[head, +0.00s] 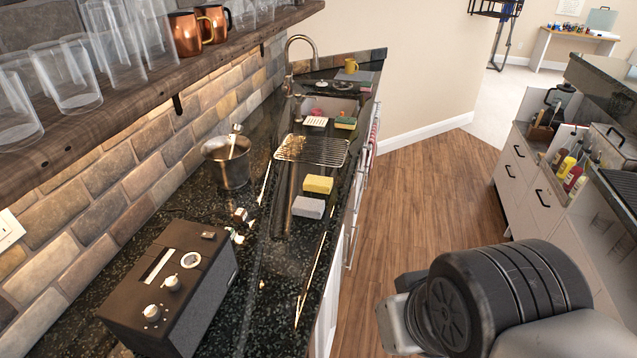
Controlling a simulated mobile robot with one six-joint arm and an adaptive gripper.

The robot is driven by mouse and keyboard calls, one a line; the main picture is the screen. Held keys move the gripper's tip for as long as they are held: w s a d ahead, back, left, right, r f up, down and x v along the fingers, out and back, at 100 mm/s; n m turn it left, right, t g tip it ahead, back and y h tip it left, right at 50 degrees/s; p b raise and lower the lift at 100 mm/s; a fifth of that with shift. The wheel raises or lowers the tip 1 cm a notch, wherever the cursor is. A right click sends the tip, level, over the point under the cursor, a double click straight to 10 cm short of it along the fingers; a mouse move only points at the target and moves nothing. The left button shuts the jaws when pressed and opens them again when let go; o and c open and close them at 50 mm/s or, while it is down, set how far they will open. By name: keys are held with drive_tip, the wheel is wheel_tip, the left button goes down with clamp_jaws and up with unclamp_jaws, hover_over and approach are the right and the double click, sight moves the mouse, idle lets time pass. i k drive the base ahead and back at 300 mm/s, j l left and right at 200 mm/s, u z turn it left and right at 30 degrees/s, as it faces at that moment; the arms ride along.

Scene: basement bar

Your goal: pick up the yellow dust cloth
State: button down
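A folded yellow cloth (318,184), thick and block-like, lies on the dark stone counter (262,285) near its front edge. It matches the yellow dust cloth, though its texture is too small to tell. A similar grey folded cloth (308,207) lies just in front of it, close to or touching it. The wire rack lies just behind the yellow cloth. Part of my arm shows at the lower right, over the floor and apart from the counter. My gripper's fingers are not in view.
A wire rack (311,149), a metal bucket (229,166) and a black radio (172,290) are on the counter. A sponge (346,121) lies by the sink, with a yellow mug (351,65) beyond. A shelf of glasses overhangs the left. Wood floor (425,195) is clear between counters.

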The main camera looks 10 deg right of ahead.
sight(312, 183)
drive_tip(key=i+l, duration=0.1)
drive_tip(key=l, duration=1)
drive_tip(key=i, duration=1.55)
drive_tip(key=i+j, duration=0.1)
